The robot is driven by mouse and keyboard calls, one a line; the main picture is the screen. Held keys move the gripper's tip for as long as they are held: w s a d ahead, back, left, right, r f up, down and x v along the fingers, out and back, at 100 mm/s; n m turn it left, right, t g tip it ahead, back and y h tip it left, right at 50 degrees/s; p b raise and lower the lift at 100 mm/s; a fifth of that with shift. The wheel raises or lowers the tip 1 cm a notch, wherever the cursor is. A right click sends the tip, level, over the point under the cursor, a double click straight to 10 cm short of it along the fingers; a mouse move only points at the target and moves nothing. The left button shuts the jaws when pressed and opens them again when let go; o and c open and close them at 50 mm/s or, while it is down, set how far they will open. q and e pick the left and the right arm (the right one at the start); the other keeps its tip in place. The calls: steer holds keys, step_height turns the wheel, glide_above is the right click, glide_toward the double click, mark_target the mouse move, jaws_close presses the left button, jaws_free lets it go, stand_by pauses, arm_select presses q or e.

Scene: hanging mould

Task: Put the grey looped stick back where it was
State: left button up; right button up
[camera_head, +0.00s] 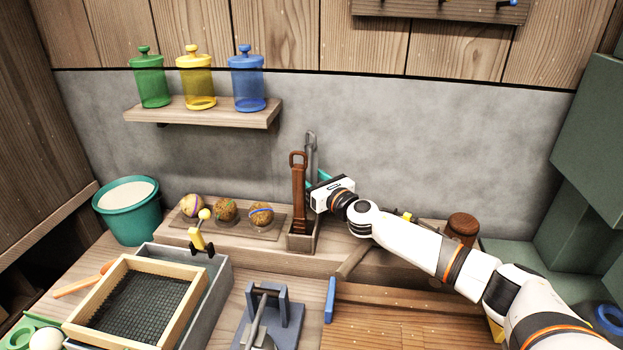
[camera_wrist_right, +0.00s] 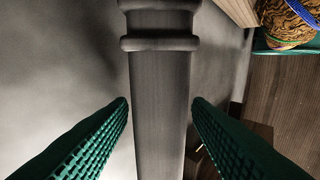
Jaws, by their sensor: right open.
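The grey looped stick (camera_head: 311,150) stands upright in a small wooden holder (camera_head: 302,243) on the raised shelf, just behind a brown looped stick (camera_head: 298,190). Its lower part is hidden by the brown stick and my gripper. My right gripper (camera_head: 315,180) reaches in from the right at the stick's shaft. In the right wrist view the grey stick (camera_wrist_right: 160,65) runs between the open green fingers (camera_wrist_right: 160,103), with a visible gap on both sides. My left gripper is not in view.
Patterned balls (camera_head: 226,210) sit on the shelf left of the holder. Coloured jars (camera_head: 197,80) stand on a wall shelf (camera_head: 205,112) above. A brown lidded pot (camera_head: 462,227) is at the right. The grey wall (camera_head: 430,130) behind the sticks is bare.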

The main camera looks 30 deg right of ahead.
mark_target(314, 181)
steer(key=s, duration=0.4)
steer(key=s+d, duration=0.1)
steer(key=s, duration=0.1)
steer(key=shift+s+f, duration=0.1)
steer(key=shift+s, duration=0.65)
steer(key=shift+r, duration=0.2)
